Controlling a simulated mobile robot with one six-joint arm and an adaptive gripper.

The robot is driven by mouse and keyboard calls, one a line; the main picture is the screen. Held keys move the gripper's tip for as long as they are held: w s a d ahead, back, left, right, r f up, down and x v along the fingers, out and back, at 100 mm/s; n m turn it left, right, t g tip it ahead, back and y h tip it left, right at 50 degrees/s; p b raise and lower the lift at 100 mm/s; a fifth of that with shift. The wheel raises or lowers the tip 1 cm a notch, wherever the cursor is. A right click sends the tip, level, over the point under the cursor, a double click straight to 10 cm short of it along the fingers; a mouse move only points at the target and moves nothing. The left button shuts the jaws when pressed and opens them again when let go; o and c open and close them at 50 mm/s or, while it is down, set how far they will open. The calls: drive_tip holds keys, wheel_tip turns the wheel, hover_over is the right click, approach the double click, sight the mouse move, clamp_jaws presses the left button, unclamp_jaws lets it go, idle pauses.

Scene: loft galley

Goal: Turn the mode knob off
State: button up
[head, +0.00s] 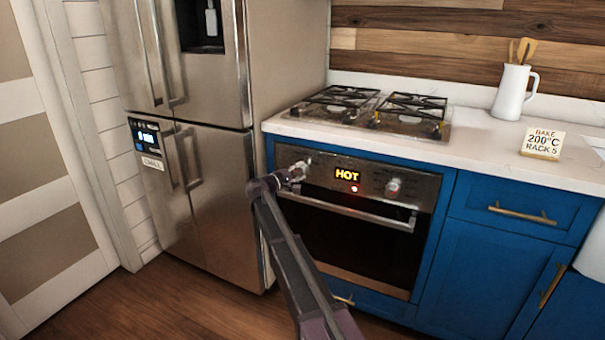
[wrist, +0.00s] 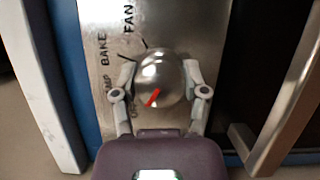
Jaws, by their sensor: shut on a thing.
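The mode knob (wrist: 158,76) is a round silver knob on the oven's steel panel (head: 330,170). My gripper (wrist: 159,70) is shut on the knob, one finger on each side. The knob's red pointer points to the lower left in the wrist view, towards a label partly hidden by the left finger. The labels BAKE and FAN show beside it, with another partly covered label below BAKE. In the head view my gripper (head: 290,178) is at the panel's left end and partly covers the knob.
The oven display (head: 347,175) reads HOT, with a lit red light below it. A second knob (head: 393,187) is to its right. The oven handle (head: 350,208) sticks out below the panel. The fridge (head: 190,130) stands close on the left. A card (head: 543,143) reads BAKE 200°C RACK 5.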

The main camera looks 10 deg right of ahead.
drive_tip(key=shift+s+a, duration=0.1)
drive_tip(key=o, duration=1.1)
drive_tip(key=shift+o, duration=0.2)
